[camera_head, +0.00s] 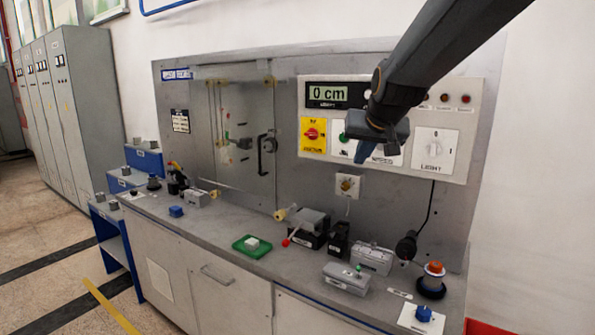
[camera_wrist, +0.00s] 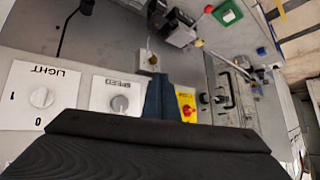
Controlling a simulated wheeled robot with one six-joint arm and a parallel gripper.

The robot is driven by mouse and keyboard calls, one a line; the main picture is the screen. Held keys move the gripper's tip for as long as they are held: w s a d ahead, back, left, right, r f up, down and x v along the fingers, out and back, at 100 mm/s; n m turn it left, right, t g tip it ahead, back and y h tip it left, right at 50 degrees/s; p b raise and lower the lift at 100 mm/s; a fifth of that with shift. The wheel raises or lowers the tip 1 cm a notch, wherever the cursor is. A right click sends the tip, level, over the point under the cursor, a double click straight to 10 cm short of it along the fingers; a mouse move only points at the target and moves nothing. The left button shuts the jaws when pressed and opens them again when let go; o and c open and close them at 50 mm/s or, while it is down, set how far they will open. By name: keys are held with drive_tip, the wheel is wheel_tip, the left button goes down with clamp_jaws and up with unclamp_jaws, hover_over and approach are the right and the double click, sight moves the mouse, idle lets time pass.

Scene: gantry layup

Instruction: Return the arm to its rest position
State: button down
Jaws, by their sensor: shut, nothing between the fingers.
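My gripper (camera_head: 364,150) hangs in front of the control panel in the head view, below the end of my dark arm. Its blue-grey fingers are together and hold nothing. In the wrist view the shut fingers (camera_wrist: 159,98) point towards the panel between the SPEED knob (camera_wrist: 120,103) and the yellow plate with a red knob (camera_wrist: 187,112). I cannot tell whether the fingertips touch the panel. In the head view my gripper covers part of the SPEED plate (camera_head: 388,156).
A display (camera_head: 328,94) reads 0 cm; the LIGHT knob (camera_head: 434,147) is at right. A clear door (camera_head: 240,150) stands left.

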drive_tip(key=s+f+n+g+b, duration=0.1)
drive_tip(key=s+f+g, duration=0.7)
drive_tip(key=s+f, duration=2)
drive_tip(key=shift+d+f+n+b, duration=0.15)
drive_tip(key=shift+f+n+b, duration=0.2)
drive_tip(key=shift+f, duration=0.2)
